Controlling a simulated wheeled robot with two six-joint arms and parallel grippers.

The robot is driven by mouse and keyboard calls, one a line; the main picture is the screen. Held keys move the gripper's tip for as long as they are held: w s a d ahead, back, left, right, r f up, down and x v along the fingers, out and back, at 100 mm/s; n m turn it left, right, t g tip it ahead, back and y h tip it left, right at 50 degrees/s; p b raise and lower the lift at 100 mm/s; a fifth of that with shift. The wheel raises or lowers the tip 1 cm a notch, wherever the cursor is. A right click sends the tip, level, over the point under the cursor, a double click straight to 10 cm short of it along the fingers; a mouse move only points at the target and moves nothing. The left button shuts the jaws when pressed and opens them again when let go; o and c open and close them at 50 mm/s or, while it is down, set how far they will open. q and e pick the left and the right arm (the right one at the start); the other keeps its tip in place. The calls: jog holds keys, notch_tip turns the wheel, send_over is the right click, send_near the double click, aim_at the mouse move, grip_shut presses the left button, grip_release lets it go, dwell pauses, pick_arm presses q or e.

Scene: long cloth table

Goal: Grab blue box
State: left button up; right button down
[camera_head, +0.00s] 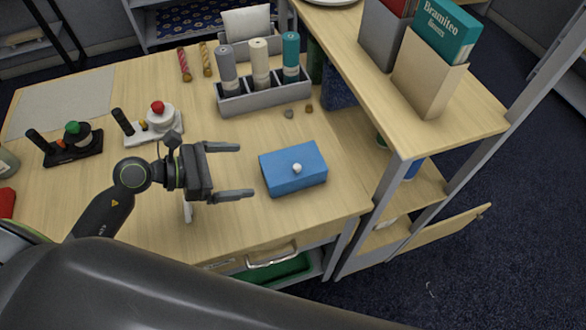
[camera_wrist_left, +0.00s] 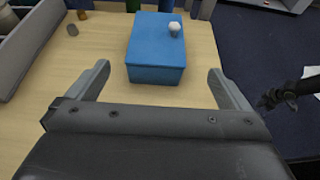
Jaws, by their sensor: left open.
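The blue box (camera_head: 286,178) with a white knob on its lid sits on the wooden table, towards its right end in the head view. My left gripper (camera_head: 246,170) is open and empty, just left of the box, with its two fingers pointing at it. In the left wrist view the box (camera_wrist_left: 156,62) lies ahead of the open fingers of the left gripper (camera_wrist_left: 160,82), roughly centred between them and apart from both.
A grey divided holder (camera_head: 265,97) with several rolls stands behind the box. Two small pebble-like bits lie between them. A wooden shelf unit (camera_head: 430,120) rises to the right. A white-and-red item (camera_head: 158,118) and a black-and-green item (camera_head: 73,145) stand left.

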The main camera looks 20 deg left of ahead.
aim_at(285, 165)
pick_arm(q)
jog(key=p+x, duration=0.2)
jog(key=x, duration=0.5)
jog(key=shift+w+d, duration=0.25)
jog(key=shift+d, duration=0.05)
jog(key=shift+w+d+f+p, duration=0.1)
jog(key=shift+w+d+p, duration=0.2)
jog(key=shift+p, duration=0.05)
jog(key=p+x, duration=0.1)
jog(key=x, duration=0.3)
jog(key=shift+w+a+f+p, duration=0.1)
jog(key=shift+w+p, duration=0.05)
jog(key=shift+p, duration=0.2)
jog(key=shift+w+f, duration=0.1)
jog(key=shift+f, duration=0.05)
jog(key=shift+c, duration=0.3)
jog(key=c, duration=0.8)
